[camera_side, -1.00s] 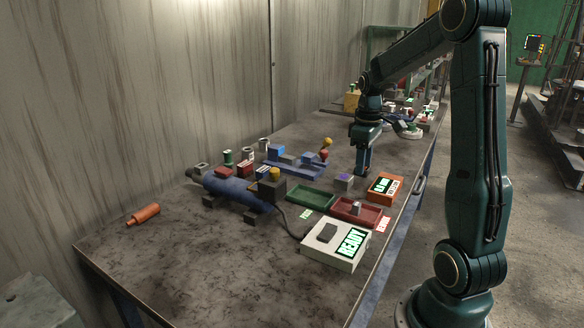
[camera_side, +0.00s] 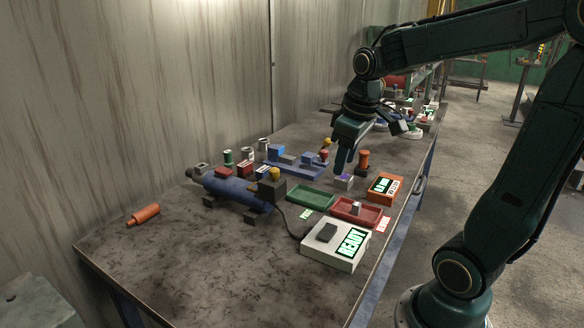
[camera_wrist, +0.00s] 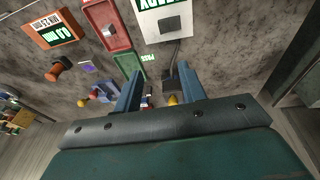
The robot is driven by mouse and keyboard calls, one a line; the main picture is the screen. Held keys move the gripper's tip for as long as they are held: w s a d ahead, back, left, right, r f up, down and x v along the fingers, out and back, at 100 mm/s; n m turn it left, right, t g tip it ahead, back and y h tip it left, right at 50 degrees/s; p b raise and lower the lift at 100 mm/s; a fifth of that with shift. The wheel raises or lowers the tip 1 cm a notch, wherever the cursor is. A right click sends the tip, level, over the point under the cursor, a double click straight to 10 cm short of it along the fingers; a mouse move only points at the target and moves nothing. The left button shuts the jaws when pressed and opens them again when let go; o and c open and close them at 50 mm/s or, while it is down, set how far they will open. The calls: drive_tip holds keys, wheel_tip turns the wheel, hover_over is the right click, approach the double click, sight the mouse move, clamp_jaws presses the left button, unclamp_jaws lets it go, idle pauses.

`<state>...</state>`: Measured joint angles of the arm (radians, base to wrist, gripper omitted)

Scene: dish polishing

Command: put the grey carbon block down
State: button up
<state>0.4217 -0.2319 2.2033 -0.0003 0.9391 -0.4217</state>
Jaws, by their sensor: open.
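My gripper (camera_side: 345,162) is tilted over the bench, jaws apart and empty; in the wrist view its two fingers (camera_wrist: 159,70) stand wide with nothing held. Several blocks are greyish and I cannot tell which is the carbon one. A small light grey block (camera_side: 356,208) sits in the red tray (camera_side: 340,215). A grey block with a purple top (camera_side: 343,184) stands behind that tray, close below the gripper in the side view.
An orange-and-black handle (camera_side: 363,159) stands upright beside my gripper. An orange display box (camera_side: 383,189), a green tray (camera_side: 310,197), a blue fixture (camera_side: 293,165) and a blue cylinder (camera_side: 237,190) crowd the middle. The bench's near left is mostly clear.

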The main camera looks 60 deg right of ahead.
drive_tip(key=s+a+r+t+y, duration=0.1)
drive_tip(key=s+a+t, duration=0.2)
drive_tip(key=s+a, duration=0.5)
drive_tip(key=shift+s+a, duration=0.3)
drive_tip(key=shift+a, duration=1.6)
drive_tip(key=shift+o, duration=0.2)
